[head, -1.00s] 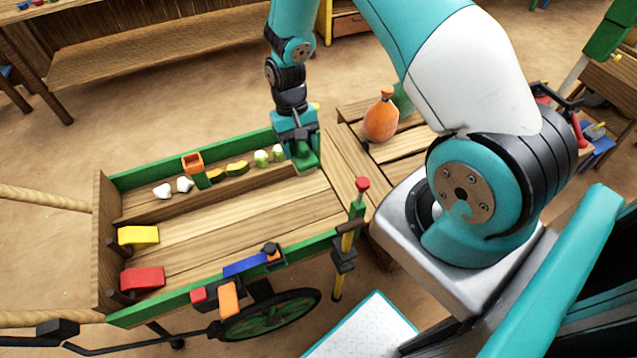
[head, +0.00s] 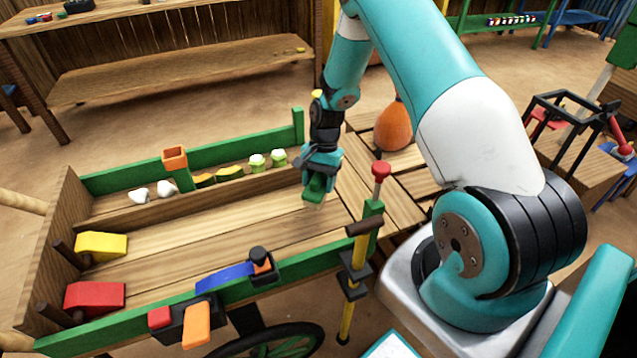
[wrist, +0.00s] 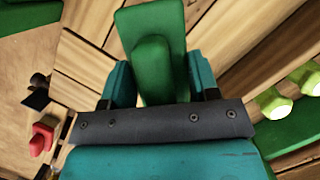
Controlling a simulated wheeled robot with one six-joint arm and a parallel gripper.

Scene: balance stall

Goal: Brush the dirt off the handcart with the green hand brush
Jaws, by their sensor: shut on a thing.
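The handcart (head: 215,227) has a plank bed with green side rails and stands left of my arm. My gripper (head: 318,180) is over the right end of its bed. It is shut on the green hand brush (head: 314,191), which points down towards the planks. In the wrist view the brush (wrist: 152,60) sits between the teal fingers (wrist: 155,85). I cannot tell whether its bristles touch the bed. No dirt shows clearly on the visible planks.
White stones (head: 152,191), an orange square tube (head: 175,158) and green-white pieces (head: 267,160) line the cart's far side. Yellow (head: 101,246) and red (head: 95,297) blocks lie at its left end. A red-topped post (head: 381,172) rises at the near right corner. An orange gourd (head: 394,128) stands behind.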

